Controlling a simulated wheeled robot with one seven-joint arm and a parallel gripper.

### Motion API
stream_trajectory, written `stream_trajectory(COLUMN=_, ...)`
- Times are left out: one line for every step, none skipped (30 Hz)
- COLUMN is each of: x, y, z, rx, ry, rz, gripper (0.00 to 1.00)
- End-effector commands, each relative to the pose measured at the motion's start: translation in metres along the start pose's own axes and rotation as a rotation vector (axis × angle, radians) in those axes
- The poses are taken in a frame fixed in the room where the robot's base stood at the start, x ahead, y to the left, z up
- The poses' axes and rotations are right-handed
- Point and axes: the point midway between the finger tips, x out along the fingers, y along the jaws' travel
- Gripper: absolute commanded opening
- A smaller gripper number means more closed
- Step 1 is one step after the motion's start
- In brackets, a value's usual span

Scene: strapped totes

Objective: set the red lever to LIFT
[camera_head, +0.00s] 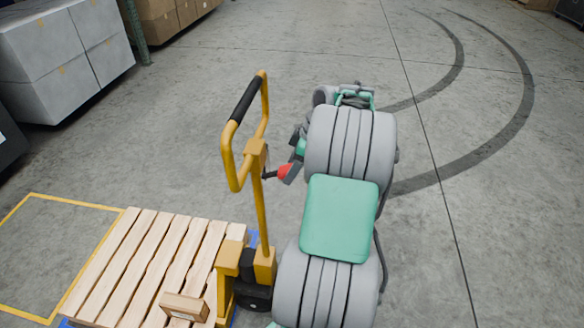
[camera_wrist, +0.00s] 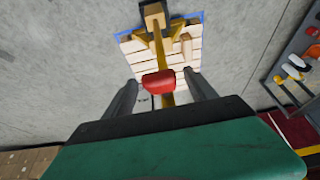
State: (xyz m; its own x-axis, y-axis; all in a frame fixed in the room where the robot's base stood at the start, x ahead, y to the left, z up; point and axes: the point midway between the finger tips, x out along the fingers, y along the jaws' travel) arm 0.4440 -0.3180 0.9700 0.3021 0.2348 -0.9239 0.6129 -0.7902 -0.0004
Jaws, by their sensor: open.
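The red lever (camera_head: 285,171) sits on the yellow handle post of the pallet jack (camera_head: 256,150), below the looped handle. In the wrist view the red lever (camera_wrist: 158,82) lies ahead of my gripper, between the lines of its two fingers. My gripper (camera_head: 297,150) is beside the lever in the head view, partly hidden by my arm. In the wrist view my gripper (camera_wrist: 160,98) shows its two dark fingers spread apart with nothing held between them. I see no readable LIFT mark, and the lever's setting cannot be told.
Yellow floor lines (camera_head: 60,202) mark a bay. Wrapped grey boxes (camera_head: 62,55) stand at upper left. A tool board (camera_wrist: 297,65) shows at right in the wrist view. Floor at right is clear.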

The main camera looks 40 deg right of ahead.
Motion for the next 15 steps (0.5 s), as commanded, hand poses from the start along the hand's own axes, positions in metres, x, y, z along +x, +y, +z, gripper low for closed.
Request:
stream_trajectory(x=0.0008, y=0.0, z=0.0001, rx=0.0, ry=0.0, rz=0.0, gripper=0.65)
stream_trajectory(x=0.0008, y=0.0001, z=0.0003, rx=0.0, ry=0.0, rz=0.0, gripper=0.65)
stream_trajectory(x=0.0006, y=0.0001, z=0.0005, rx=0.0, ry=0.0, rz=0.001, gripper=0.65)
stream_trajectory(x=0.0005, y=0.0002, z=0.0006, rx=0.001, ry=0.0, rz=0.001, gripper=0.65)
stream_trajectory(x=0.0005, y=0.0002, z=0.0007, rx=0.001, ry=0.0, rz=0.001, gripper=0.65)
stream_trajectory(x=0.0004, y=0.0003, z=0.0008, rx=0.001, ry=0.0, rz=0.001, gripper=0.65)
stream_trajectory(x=0.0003, y=0.0003, z=0.0009, rx=0.001, ry=0.0, rz=0.001, gripper=0.63)
stream_trajectory(x=0.0003, y=0.0003, z=0.0009, rx=0.002, ry=0.0, rz=0.001, gripper=0.61)
stream_trajectory(x=0.0002, y=0.0003, z=0.001, rx=0.002, ry=0.0, rz=0.001, gripper=0.57)
stream_trajectory(x=0.0001, y=0.0004, z=0.0011, rx=0.002, ry=0.0, rz=0.001, gripper=0.55)
stream_trajectory(x=0.0001, y=0.0004, z=0.0011, rx=0.002, ry=0.0, rz=0.001, gripper=0.52)
stream_trajectory(x=0.0, y=0.0004, z=0.0012, rx=0.002, ry=0.0, rz=0.001, gripper=0.49)
stream_trajectory(x=0.0, y=0.0004, z=0.0013, rx=0.002, ry=0.0, rz=0.001, gripper=0.47)
stream_trajectory(x=0.0, y=0.0005, z=0.0013, rx=0.002, ry=0.0, rz=0.001, gripper=0.44)
stream_trajectory(x=-0.0001, y=0.0005, z=0.0014, rx=0.003, ry=0.0, rz=0.001, gripper=0.41)
